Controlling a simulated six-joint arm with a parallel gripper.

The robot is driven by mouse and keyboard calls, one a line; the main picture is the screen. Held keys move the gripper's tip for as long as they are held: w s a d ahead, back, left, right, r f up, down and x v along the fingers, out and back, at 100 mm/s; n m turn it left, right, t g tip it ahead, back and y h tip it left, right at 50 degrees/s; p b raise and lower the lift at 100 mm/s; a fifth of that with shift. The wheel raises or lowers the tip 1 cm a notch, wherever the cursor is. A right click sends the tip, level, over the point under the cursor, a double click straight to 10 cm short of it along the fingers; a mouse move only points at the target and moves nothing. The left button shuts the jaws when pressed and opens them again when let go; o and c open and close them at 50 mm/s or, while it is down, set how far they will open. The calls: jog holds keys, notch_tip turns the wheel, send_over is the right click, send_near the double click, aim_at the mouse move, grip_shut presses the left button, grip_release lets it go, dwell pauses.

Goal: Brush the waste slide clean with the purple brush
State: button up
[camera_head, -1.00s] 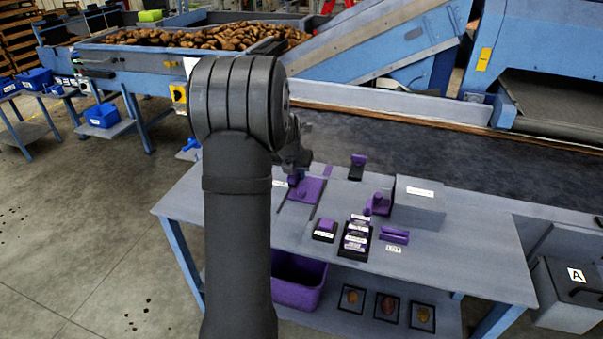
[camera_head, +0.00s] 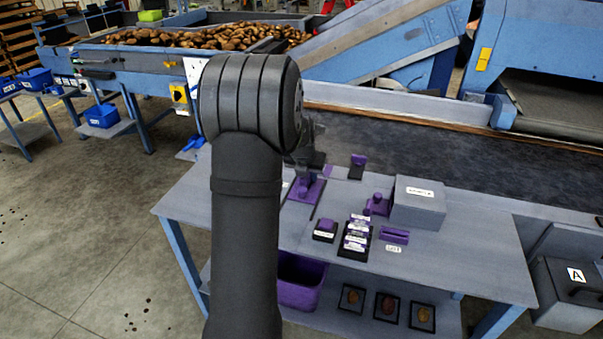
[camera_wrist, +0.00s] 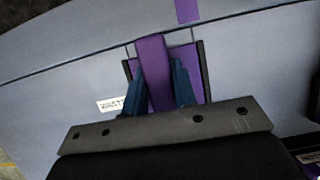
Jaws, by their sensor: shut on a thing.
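The waste slide appears to be the purple panel between dark rails (camera_head: 316,192) at the left part of the grey table. In the wrist view its purple surface (camera_wrist: 187,62) and a dark rail show behind the fingers. My gripper (camera_head: 305,180) is over the slide, partly hidden behind my arm. In the wrist view my gripper (camera_wrist: 156,92) has its two blue fingers shut on the purple brush (camera_wrist: 152,65), a long purple bar. The brush's far end overlaps the slide. I cannot tell if it touches the surface, and any dirt there is too small to see.
Right of the slide stand a purple-and-black stand (camera_head: 357,167), a grey box (camera_head: 418,205), a purple fixture (camera_head: 378,204), labelled black blocks (camera_head: 356,240) and a purple holder (camera_head: 394,235). A purple bin (camera_head: 300,283) is under the table. The table's right part is clear.

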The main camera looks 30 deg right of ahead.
aim_at(323, 183)
jog(key=shift+s+d, duration=1.65)
jog(key=shift+s, duration=0.05)
jog(key=shift+w+a, duration=0.1)
jog(key=shift+w+a, duration=3)
notch_tip(323, 183, up, 7)
